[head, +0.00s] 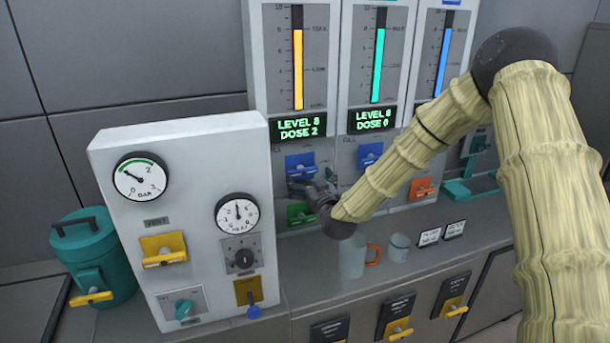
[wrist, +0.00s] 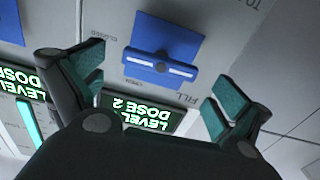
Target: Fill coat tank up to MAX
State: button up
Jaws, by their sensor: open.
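Three gauge panels stand at the back. The left panel has a yellow column (head: 298,68) near 8 and a display (head: 298,128) reading LEVEL 8, DOSE 2. The middle panel has a teal column (head: 377,65) and a display (head: 373,120) reading LEVEL 8, DOSE 0. The right panel has a blue column (head: 444,60). I cannot read which is the coat tank. My gripper (head: 308,190) is open and empty by the left panel's blue fill valve (head: 301,163). In the upside-down wrist view, that valve (wrist: 164,52) lies between my spread fingers (wrist: 160,80).
A green valve (head: 300,213) is just below my gripper. A glass jug (head: 352,255) and a mug (head: 398,248) stand on the counter. A white box with dials (head: 185,215) stands at left, by a teal canister (head: 90,255). An orange valve (head: 422,188) is at right.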

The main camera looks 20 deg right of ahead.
jog(key=s, duration=0.7)
jog(key=shift+d, duration=0.15)
dwell(0.8)
jog(key=s+a+f+g, duration=0.2)
jog(key=s+f, duration=0.4)
jog(key=f, duration=0.3)
jog(key=s+a+f+g, duration=0.1)
jog(key=s+f+g, duration=0.2)
jog(key=s+f, duration=0.3)
jog(key=s+a+f+g+y, duration=0.1)
jog(key=s+f, duration=0.5)
jog(key=f, duration=0.6)
jog(key=shift+a+f+g, duration=0.2)
jog(key=shift+a+g, duration=0.2)
jog(key=shift+g, duration=0.2)
jog(key=shift+a+f+g, duration=0.2)
jog(key=shift+a+g, duration=0.2)
jog(key=shift+g, duration=0.2)
jog(key=s+f+g, duration=0.3)
jog(key=s+f, duration=0.1)
jog(key=s, duration=0.7)
jog(key=s+f+g+h, duration=0.1)
jog(key=s+f+g, duration=0.2)
jog(key=s, duration=0.8)
jog(key=s+d+f+m+g, duration=0.1)
jog(key=s+f+g, duration=0.2)
jog(key=s+f, duration=0.4)
jog(key=s, duration=0.4)
jog(key=shift+s+g+h, duration=0.2)
jog(key=shift+g+h, duration=0.1)
